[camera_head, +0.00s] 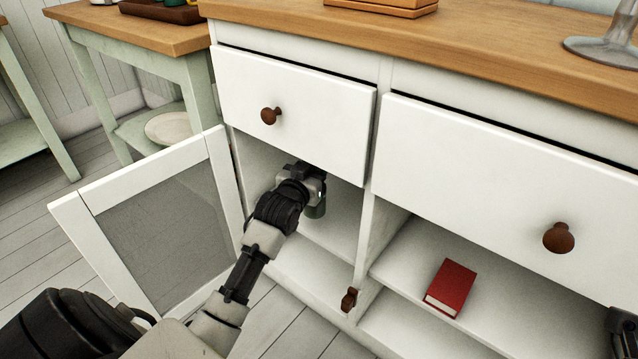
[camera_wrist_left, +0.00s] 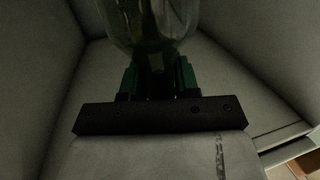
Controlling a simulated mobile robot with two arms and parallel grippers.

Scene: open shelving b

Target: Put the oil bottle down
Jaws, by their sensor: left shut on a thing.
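My left gripper (camera_head: 312,190) reaches into the left compartment of the white cabinet, under the left drawer. In the left wrist view my left gripper (camera_wrist_left: 158,82) is shut on the oil bottle (camera_wrist_left: 155,25), a dark greenish glass body between the green-padded fingers. The bottle's top and base are out of that frame, and the dim light hides whether it touches the shelf. In the head view the gripper and arm mostly hide the bottle. The compartment's shelf (camera_head: 338,232) shows beside the gripper.
The left cabinet door (camera_head: 222,185) stands open beside my left arm. Drawers with brown knobs hang above the compartments. A red book (camera_head: 451,286) lies on the right compartment's shelf. A wooden counter (camera_head: 480,50) tops the cabinet. Part of my right arm shows at the right edge.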

